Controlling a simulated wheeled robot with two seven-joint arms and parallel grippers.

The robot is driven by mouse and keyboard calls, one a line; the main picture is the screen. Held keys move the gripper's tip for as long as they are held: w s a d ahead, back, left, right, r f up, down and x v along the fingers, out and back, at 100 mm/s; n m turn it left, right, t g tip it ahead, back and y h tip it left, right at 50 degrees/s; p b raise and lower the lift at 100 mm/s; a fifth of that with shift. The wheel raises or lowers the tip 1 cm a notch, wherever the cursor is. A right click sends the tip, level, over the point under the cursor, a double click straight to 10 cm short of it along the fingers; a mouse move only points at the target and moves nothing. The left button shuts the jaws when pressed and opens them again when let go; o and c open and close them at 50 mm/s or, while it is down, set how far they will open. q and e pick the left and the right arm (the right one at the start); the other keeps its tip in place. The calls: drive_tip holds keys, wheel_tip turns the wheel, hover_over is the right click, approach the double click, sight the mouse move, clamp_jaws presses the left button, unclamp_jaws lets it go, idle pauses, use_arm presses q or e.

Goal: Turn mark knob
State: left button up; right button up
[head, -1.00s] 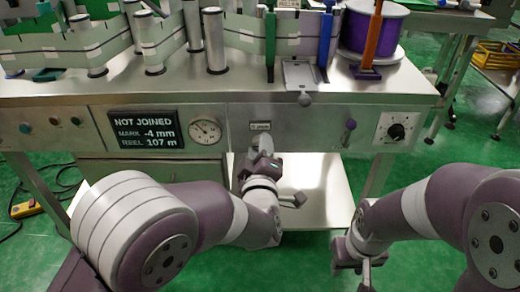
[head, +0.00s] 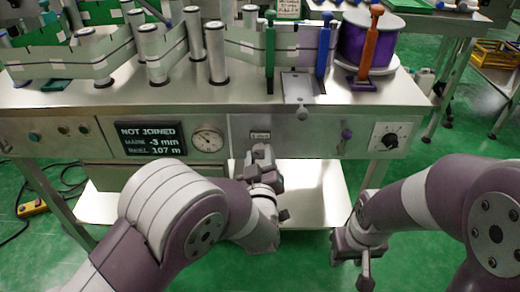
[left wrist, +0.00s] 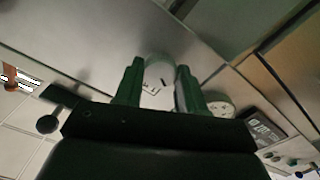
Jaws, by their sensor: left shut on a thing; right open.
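The mark knob (left wrist: 158,72) is a pale round piece with a dark mark, seen in the left wrist view between the two fingers of my left gripper (left wrist: 158,92). My left gripper (head: 262,154) is shut on it at the front panel, under a small label (head: 260,135). In the head view the gripper hides most of the knob. A dark display (head: 149,139) reads NOT JOINED, MARK -3 mm, REEL 107 m. It also shows in the left wrist view (left wrist: 264,130). My right gripper (head: 352,256) is open and empty, low in front of the bench, apart from the panel.
A round gauge (head: 207,139) sits left of the knob. Above stand rollers with a pale web, a purple reel (head: 372,38) and green, blue and orange upright handles.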

use_arm(q)
drive_tip(key=m+p, duration=0.6)
drive_tip(key=m, duration=0.1)
drive_tip(key=shift+r, duration=0.2)
drive_tip(key=m+p, duration=0.3)
drive_tip(key=m, duration=0.1)
drive_tip(key=m+p, duration=0.2)
drive_tip(key=m, duration=0.1)
drive_tip(key=shift+m, duration=0.3)
drive_tip(key=m+p, duration=0.2)
drive_tip(key=m, duration=0.1)
drive_tip(key=shift+f+m+p, duration=0.1)
drive_tip(key=shift+m+p, duration=0.2)
drive_tip(key=shift+p, duration=0.05)
drive_tip(key=m+p, duration=0.2)
drive_tip(key=m, duration=0.2)
drive_tip(key=shift+m+p, duration=0.3)
drive_tip(key=m+p, duration=0.1)
drive_tip(key=m, duration=0.2)
drive_tip(key=shift+f+m+p, duration=0.15)
drive_tip(key=shift+m+p, duration=0.65)
drive_tip(key=shift+m, duration=1)
